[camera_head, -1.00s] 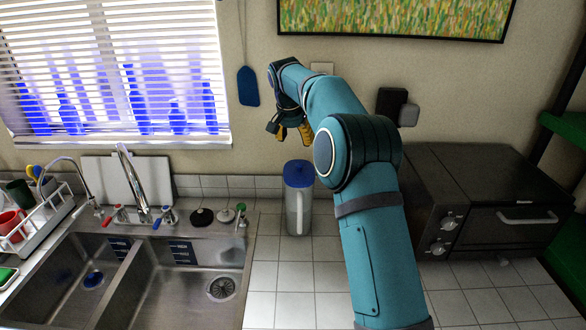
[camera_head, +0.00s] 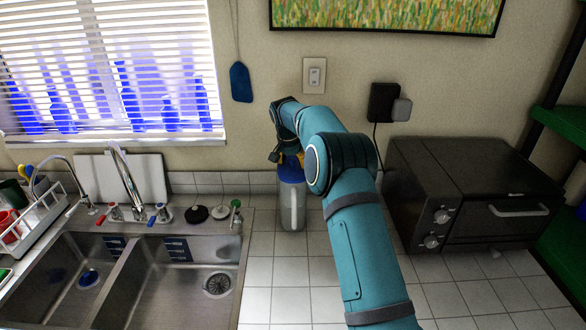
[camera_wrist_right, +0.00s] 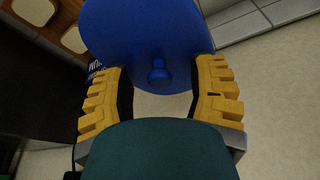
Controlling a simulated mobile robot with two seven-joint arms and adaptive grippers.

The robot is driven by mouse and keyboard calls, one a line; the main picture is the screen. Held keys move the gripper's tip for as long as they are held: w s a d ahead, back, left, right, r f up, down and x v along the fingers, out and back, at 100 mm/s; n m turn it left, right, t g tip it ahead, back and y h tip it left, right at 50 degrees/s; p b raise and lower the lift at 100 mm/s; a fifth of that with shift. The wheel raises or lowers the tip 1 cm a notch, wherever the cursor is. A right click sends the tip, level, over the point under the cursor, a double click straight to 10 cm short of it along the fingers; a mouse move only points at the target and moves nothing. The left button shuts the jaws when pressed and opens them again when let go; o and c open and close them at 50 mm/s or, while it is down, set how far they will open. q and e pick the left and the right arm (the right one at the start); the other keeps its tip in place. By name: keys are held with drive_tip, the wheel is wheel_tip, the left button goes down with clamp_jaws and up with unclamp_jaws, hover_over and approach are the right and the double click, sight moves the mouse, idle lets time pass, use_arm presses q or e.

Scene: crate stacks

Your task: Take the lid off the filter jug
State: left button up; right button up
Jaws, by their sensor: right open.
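In the right wrist view the lid (camera_wrist_right: 140,30) is a large blue disc with a small round knob (camera_wrist_right: 158,73). My right gripper (camera_head: 288,158) is right at the lid, partly hidden by its own arm in the head view. Its yellow fingers (camera_wrist_right: 160,68) are open, one on each side of the knob, with visible space between them and it. My left gripper is not in view.
A dark toaster oven (camera_head: 470,185) stands right of my arm. The double sink (camera_head: 150,280) with its tap and a dish rack (camera_head: 40,225) is on the left. Free tiles (camera_head: 270,300) lie in front of the jug. A wall switch (camera_head: 314,75) is behind.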

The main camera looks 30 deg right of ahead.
drive_tip(key=shift+f, duration=0.25)
clamp_jaws()
drive_tip(key=shift+r, duration=0.15)
